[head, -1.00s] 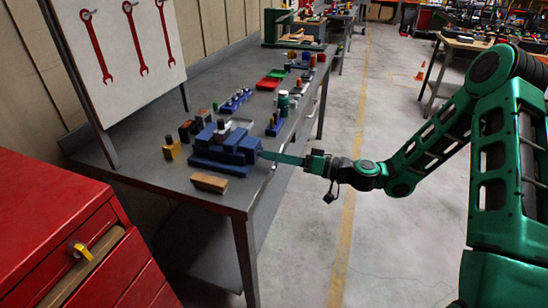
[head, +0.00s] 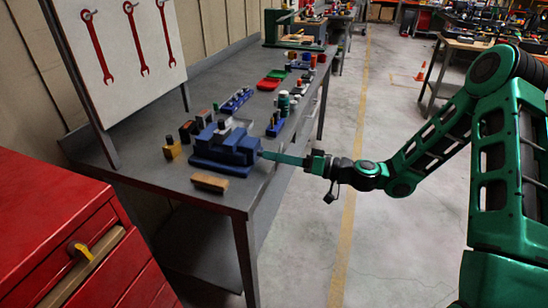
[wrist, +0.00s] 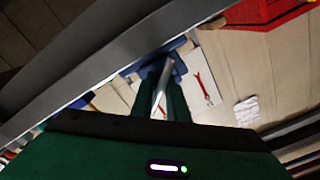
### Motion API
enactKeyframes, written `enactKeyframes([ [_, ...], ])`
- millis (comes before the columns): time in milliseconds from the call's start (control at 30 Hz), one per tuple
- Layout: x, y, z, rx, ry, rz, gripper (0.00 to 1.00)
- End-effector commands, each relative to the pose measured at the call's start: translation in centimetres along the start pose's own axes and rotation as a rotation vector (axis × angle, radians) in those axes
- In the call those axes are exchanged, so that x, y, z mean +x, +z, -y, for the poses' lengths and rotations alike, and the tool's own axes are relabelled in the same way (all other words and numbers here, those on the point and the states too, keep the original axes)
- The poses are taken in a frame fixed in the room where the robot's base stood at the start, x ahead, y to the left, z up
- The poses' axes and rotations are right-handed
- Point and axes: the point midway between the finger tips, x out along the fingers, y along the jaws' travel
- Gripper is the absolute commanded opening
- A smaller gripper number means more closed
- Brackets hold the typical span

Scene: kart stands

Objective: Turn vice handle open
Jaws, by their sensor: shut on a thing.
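The blue vice (head: 222,160) stands on the grey workbench near its front right edge. My gripper (head: 266,155) reaches in from the right, its long green fingers at the vice's right side. In the wrist view the silver vice handle (wrist: 163,78) lies between the two green fingers of my gripper (wrist: 161,95), which are shut on it. Part of the blue vice (wrist: 180,66) shows beyond the fingertips. In the head view the handle is too small and covered to make out.
The workbench (head: 150,178) holds a wooden block (head: 210,183) before the vice, a yellow block (head: 172,149) at its left, and bottles and trays behind. A red drawer cabinet (head: 50,215) stands front left.

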Motion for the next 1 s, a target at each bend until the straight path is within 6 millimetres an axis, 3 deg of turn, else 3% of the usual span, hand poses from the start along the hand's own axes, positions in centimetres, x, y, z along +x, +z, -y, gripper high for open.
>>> enactKeyframes([
  [400, -0.2, 0.0, -0.6, -0.002, 0.013, -0.001, 0.0],
  [433, -0.2, 0.0, -0.6, -0.002, 0.013, -0.001, 0.19],
  [500, -0.2, 0.0, -0.5, -0.002, 0.012, 0.0, 0.33],
  [833, -0.3, 0.0, -0.2, -0.001, 0.006, 0.0, 0.33],
  [1000, -2.1, -0.1, -0.3, 0.0, 0.008, -0.002, 0.33],
])
